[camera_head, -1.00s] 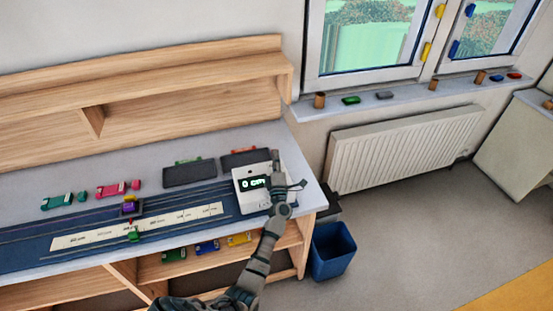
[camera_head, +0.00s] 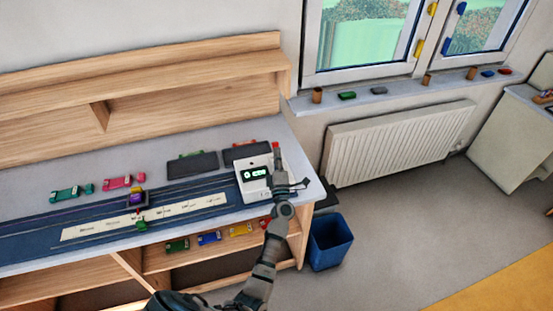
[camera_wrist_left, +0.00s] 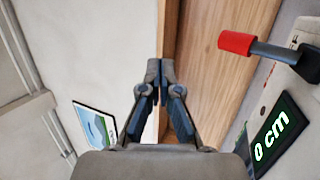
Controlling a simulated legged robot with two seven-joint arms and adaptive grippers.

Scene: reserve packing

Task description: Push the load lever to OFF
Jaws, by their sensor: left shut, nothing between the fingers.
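The load lever (camera_wrist_left: 237,42) has a red grip on a grey rod. Its red tip also shows at the upper right of the white display box (camera_head: 247,196) in the head view (camera_head: 276,145). The box's screen (camera_wrist_left: 270,138) reads "0 cm". My left gripper (camera_head: 278,163) is shut and empty by the right side of the box, just in front of the lever in the head view. In the left wrist view its fingers (camera_wrist_left: 160,68) lie left of the red grip, with a visible gap. The lever's base is hidden in the head view. My right gripper is not in view.
The box stands at the right end of the bench (camera_head: 290,140), beside a blue track (camera_head: 50,229) with a scale strip. Dark pads (camera_head: 192,166) and toy cars (camera_head: 124,182) lie behind the track. A blue bin (camera_head: 331,243) stands on the floor at right.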

